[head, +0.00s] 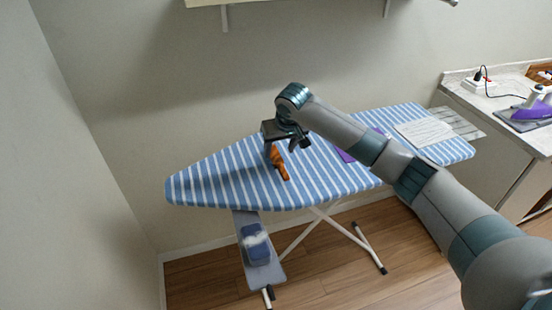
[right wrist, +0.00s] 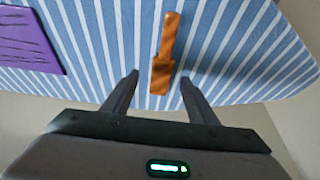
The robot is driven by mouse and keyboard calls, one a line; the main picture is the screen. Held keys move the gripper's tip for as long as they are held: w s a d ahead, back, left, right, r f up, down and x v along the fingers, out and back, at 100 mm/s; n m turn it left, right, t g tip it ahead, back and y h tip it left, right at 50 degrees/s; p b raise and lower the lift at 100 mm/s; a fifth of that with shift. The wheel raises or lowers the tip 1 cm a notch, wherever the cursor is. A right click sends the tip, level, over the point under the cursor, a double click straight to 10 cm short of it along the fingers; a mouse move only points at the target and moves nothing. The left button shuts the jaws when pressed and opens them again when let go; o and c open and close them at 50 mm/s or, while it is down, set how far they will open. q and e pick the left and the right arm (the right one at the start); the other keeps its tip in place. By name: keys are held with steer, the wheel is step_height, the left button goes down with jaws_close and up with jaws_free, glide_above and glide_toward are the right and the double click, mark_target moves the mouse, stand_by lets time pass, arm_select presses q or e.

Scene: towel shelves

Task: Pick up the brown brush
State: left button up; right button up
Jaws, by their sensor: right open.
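The brown brush (head: 279,163) lies on the blue-and-white striped ironing board (head: 215,175), below my right gripper. It also shows in the right wrist view (right wrist: 165,50), its handle pointing away from the gripper and its wider end near the fingertips. My right gripper (head: 285,146) is open, and in its wrist view the fingers (right wrist: 159,82) stand on either side of the brush's wider end. In the head view the gripper hides part of the brush. My left gripper is not in view.
A purple cloth (right wrist: 30,40) lies on the board, partly behind my right arm in the head view. A purple iron (head: 534,105) stands on the counter at right. A blue item (head: 256,246) rests on a lower small board.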

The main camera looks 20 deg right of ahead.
mark_target(276, 157)
steer(key=shift+p+x, duration=0.65)
steer(key=shift+x, duration=1.45)
steer(key=shift+a+r, duration=0.1)
steer(key=shift+a, duration=0.05)
steer(key=shift+w, duration=0.1)
steer(key=c, duration=1.2)
